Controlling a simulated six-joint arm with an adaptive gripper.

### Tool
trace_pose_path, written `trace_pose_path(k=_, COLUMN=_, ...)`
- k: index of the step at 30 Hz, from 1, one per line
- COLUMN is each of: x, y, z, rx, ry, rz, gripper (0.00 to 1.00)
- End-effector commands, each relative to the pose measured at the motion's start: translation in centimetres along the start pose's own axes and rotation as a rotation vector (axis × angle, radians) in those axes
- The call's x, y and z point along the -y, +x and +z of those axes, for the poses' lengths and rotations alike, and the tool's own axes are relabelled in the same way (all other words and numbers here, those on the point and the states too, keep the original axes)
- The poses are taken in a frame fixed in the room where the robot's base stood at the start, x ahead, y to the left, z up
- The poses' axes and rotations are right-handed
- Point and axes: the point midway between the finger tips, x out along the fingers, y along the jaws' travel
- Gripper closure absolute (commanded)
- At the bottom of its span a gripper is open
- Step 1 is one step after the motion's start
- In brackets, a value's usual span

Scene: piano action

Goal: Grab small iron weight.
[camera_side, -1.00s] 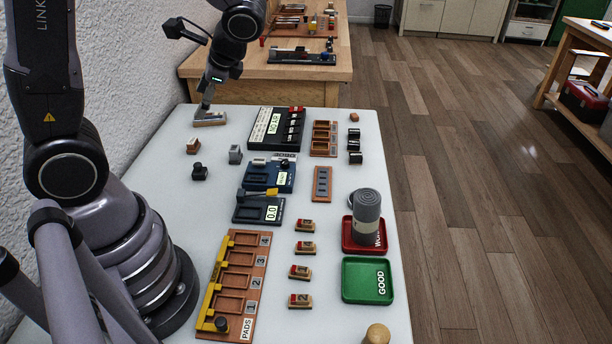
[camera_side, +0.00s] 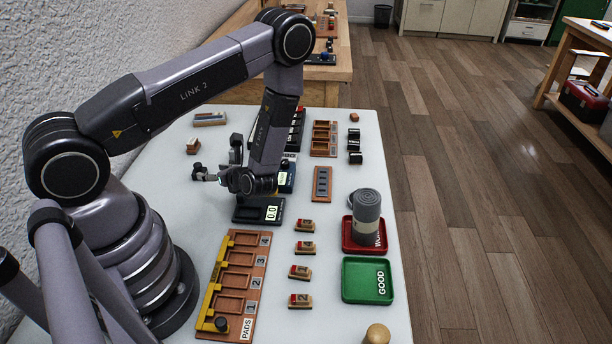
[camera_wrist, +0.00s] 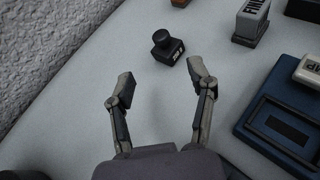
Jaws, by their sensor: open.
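A small black block with a round knob on top, which looks like the iron weight (camera_wrist: 168,48), stands upright on the pale tabletop. It also shows in the side view (camera_side: 198,171), at the left of the table. My gripper (camera_wrist: 160,78) is open and empty, its two fingers spread apart. In the wrist view the weight lies just beyond the fingertips, between their lines and a little toward the right finger. In the side view my gripper (camera_side: 212,177) is low over the table, just right of the weight.
A grey block with lettering (camera_wrist: 250,22) stands right of the weight. A blue tray device (camera_wrist: 287,130) lies at the right of the wrist view. A scale reading 0.0 (camera_side: 258,211) sits under my forearm. A brown block (camera_side: 193,146) is behind the weight.

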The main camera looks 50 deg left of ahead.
Motion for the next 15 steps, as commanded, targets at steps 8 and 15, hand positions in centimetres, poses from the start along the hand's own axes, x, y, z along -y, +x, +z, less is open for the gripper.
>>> trace_pose_path(k=8, x=-0.1, y=4.0, z=0.0, rx=0.0, ry=-0.001, rz=0.002, gripper=0.44)
trace_pose_path(k=15, x=0.1, y=6.7, z=0.5, rx=0.0, ry=-0.004, rz=0.006, gripper=0.44)
